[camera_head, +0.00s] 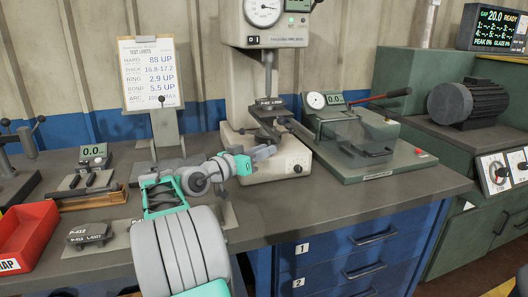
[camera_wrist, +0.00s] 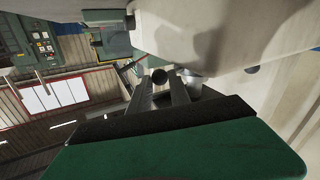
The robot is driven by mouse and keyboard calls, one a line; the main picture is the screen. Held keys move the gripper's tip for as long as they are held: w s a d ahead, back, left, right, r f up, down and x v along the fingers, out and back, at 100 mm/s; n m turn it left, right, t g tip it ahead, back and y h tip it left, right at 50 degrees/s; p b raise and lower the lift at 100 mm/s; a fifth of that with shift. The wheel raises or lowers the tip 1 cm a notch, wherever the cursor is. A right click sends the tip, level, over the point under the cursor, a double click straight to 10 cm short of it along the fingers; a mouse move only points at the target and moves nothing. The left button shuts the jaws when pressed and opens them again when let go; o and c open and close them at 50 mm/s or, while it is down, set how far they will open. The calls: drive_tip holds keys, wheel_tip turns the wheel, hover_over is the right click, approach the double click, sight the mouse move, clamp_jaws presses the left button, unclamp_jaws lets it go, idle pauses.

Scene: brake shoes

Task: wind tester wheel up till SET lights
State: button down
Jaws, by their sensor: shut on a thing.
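The cream tester (camera_head: 240,95) stands upright at the middle back of the bench, with a round dial (camera_head: 263,11) on its head. A small display with green digits (camera_head: 299,5) sits beside the dial, cut off by the top edge; I cannot read a SET light. My gripper (camera_head: 268,152) is at the front left of the tester's base. The wheel cannot be made out clearly behind it. In the wrist view, my gripper's two grey fingers (camera_wrist: 172,92) are shut at a dark round knob (camera_wrist: 160,76), beside the tester's cream body (camera_wrist: 230,35).
A green machine with a red-tipped lever (camera_head: 365,150) stands right of the tester. A clipboard with limits (camera_head: 152,72) stands behind my arm. A red bin (camera_head: 25,235), a dark shoe (camera_head: 89,234) and a small gauge (camera_head: 93,155) are at left. The front right bench is clear.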

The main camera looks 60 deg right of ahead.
drive_tip(key=shift+w+f, duration=0.15)
drive_tip(key=c, duration=1.6)
unclamp_jaws()
drive_tip(key=shift+w+a, duration=0.1)
drive_tip(key=shift+o, duration=1.3)
drive_tip(key=shift+w+a, duration=0.15)
drive_tip(key=shift+w, duration=0.1)
drive_tip(key=shift+o, duration=0.7)
drive_tip(key=shift+s, duration=0.2)
drive_tip(key=b+v, duration=0.1)
drive_tip(key=v, duration=0.6)
drive_tip(key=shift+a, duration=0.3)
